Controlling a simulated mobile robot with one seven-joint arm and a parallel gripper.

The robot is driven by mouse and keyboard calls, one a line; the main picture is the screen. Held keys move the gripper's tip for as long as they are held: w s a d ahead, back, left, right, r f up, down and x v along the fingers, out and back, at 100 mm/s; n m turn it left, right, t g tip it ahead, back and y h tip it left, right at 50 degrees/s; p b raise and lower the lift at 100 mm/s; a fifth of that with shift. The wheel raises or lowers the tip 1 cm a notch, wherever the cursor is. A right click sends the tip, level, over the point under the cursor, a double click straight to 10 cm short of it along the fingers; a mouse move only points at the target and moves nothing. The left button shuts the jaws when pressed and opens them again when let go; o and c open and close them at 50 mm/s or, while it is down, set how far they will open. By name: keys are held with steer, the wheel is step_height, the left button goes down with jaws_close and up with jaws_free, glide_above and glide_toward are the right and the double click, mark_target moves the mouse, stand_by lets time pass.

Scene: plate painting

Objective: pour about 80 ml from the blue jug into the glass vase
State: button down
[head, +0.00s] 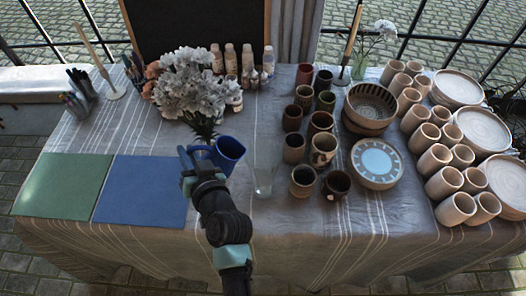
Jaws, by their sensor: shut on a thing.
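The blue jug (231,153) is left of the table's middle, in front of the white flowers. My gripper (199,157) comes from the front and is shut on the jug at its left side, where the handle is. The jug appears slightly tilted, with its opening partly visible; its contents cannot be made out. A clear glass vase (264,180) stands on the cloth just right of the jug, apart from it. It looks empty, but its clear wall makes this hard to tell. My arm hides part of the cloth in front of the jug.
Dark cups (302,181) stand close right of the vase. A patterned plate (377,162), bowls (370,106) and many pale cups (456,208) fill the right side. White flowers (190,82) stand behind the jug. Green (62,186) and blue (142,190) mats lie left. The front middle cloth is clear.

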steer(key=shift+r, duration=0.1)
stand_by(0.3)
steer(key=s+a+f+n+h, duration=0.1)
steer(key=a+f+n+h, duration=0.2)
steer(key=f, duration=0.6)
steer(key=shift+s+a+n, duration=0.15)
steer(key=shift+a+n, duration=0.65)
steer(key=shift+a, duration=0.3)
